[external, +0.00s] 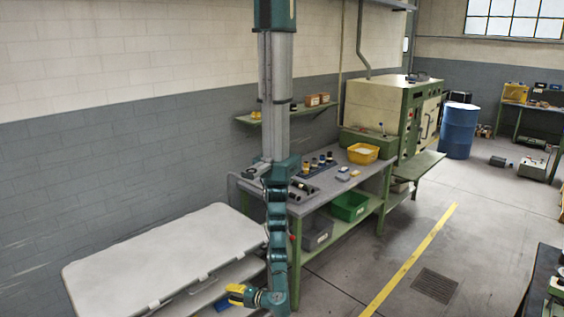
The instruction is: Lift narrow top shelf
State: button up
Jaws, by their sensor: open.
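A narrow green shelf (285,114) is fixed to the wall above the workbench, with small boxes on it. Another narrow shelf edge (395,4) shows at the top of the picture. A wide pale grey top panel (160,255) lies on a tiered unit at the lower left, with a lower tier (215,285) under it. I cannot tell which of these the task's shelf is.
A green-legged workbench (340,190) holds a yellow bin (362,153) and small parts, with a green bin (349,206) below. A large cream and green machine (385,110) and a blue drum (458,130) stand behind.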

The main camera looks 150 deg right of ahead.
aim_at(205, 287)
jog(key=b+x, duration=0.2)
jog(key=x, duration=0.3)
jog(key=b+x, duration=0.3)
jog(key=x, duration=0.1)
jog(key=b+x, duration=0.2)
jog(key=x, duration=0.3)
jog(key=shift+s+d+f, duration=0.1)
jog(key=shift+s+d, duration=0.15)
jog(key=shift+d, duration=0.3)
jog(key=shift+o, duration=0.2)
grip_shut()
